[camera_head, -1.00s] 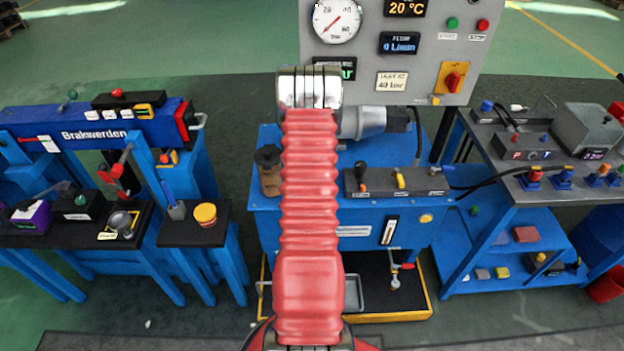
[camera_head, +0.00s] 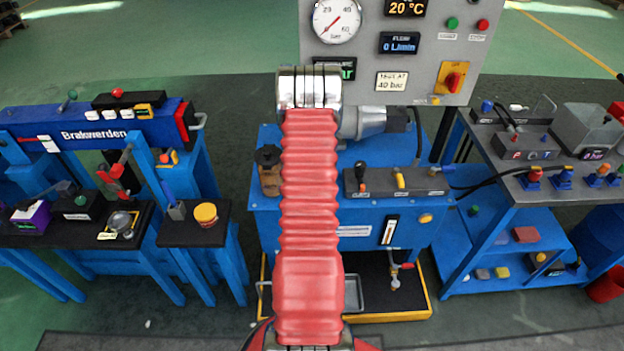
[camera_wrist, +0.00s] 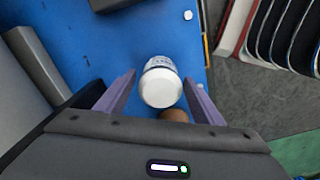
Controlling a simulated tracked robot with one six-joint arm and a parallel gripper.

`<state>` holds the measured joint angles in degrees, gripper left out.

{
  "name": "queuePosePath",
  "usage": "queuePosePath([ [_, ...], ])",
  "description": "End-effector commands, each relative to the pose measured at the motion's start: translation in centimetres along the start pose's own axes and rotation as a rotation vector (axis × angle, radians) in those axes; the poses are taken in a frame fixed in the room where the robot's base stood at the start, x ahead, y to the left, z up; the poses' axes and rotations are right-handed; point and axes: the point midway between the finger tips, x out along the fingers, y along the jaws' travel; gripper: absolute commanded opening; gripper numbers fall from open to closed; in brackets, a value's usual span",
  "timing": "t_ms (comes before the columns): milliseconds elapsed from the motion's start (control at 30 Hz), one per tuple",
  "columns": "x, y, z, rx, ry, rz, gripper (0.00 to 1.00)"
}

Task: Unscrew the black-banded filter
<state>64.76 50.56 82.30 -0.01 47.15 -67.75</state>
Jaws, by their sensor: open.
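In the wrist view a white, rounded canister (camera_wrist: 161,88), which looks like the filter, stands over the blue bench top (camera_wrist: 150,35). It has a narrow printed or dark band near its far end; I cannot tell the band's colour for sure. My gripper (camera_wrist: 159,76) is open, with one finger on each side of the canister and a visible gap at both sides. A brown round part (camera_wrist: 174,115) shows just below it, partly hidden by my gripper body. In the head view my red arm covers the canister and my gripper's fingers.
A grey gauge panel (camera_head: 430,65) rises behind the blue bench (camera_head: 265,215). A motor (camera_head: 375,121), a black-topped brass fitting (camera_head: 269,170) and a lever block (camera_head: 396,182) sit on it. Other benches stand left and right. A grey block (camera_wrist: 35,65) lies left in the wrist view.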

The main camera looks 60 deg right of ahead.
Motion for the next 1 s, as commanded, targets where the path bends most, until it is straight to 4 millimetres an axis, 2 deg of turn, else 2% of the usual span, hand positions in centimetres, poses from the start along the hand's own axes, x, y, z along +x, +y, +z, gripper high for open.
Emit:
queuePosePath([
  [300,0.0,0.0,0.01,0.228,0.0,0.0,0.61],
  [733,0.0,0.0,0.01,0.272,0.0,0.0,0.61],
  [1000,0.0,0.0,0.01,0.455,0.0,0.0,0.61],
])
